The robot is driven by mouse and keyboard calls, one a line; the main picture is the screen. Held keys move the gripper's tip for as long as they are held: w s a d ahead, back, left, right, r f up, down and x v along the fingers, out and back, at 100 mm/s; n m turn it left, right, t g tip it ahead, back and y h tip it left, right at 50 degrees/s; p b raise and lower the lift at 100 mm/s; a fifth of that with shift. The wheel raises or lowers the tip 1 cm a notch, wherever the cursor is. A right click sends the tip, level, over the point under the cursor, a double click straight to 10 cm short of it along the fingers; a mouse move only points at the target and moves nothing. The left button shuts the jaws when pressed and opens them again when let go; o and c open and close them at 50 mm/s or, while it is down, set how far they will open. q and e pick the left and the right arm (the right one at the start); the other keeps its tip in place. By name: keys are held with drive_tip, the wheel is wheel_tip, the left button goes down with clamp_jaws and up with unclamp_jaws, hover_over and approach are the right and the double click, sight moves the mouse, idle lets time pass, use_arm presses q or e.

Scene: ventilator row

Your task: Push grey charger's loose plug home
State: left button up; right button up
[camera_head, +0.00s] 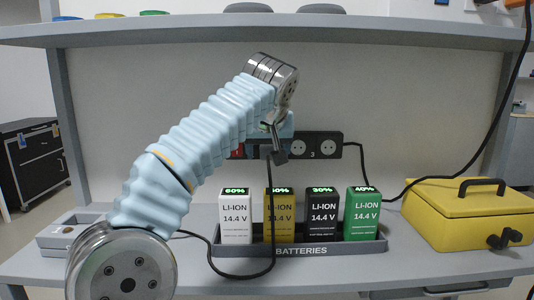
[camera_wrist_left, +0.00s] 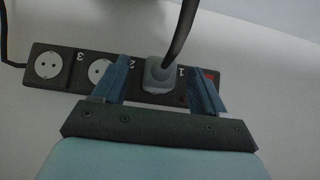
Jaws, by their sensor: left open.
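A grey plug (camera_wrist_left: 160,72) with a thick black cable is at socket 1 of the dark power strip (camera_wrist_left: 68,85) in the left wrist view. How far it sits in the socket I cannot tell. My left gripper (camera_wrist_left: 160,78) is open, its blue fingers on either side of the plug with gaps between. In the head view my left gripper (camera_head: 279,148) is in front of the strip (camera_head: 329,146) and hides the plug. The black cable (camera_head: 271,215) hangs down and loops left towards a grey charger (camera_head: 58,236), partly hidden by my arm. My right gripper is not in view.
A batteries tray (camera_head: 330,247) holds a white, a yellow, a black and a green battery below the strip. A shelf (camera_head: 400,32) runs overhead.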

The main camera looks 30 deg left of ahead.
use_arm(q)
drive_tip(key=v, duration=1.3)
drive_tip(key=shift+s, duration=0.25)
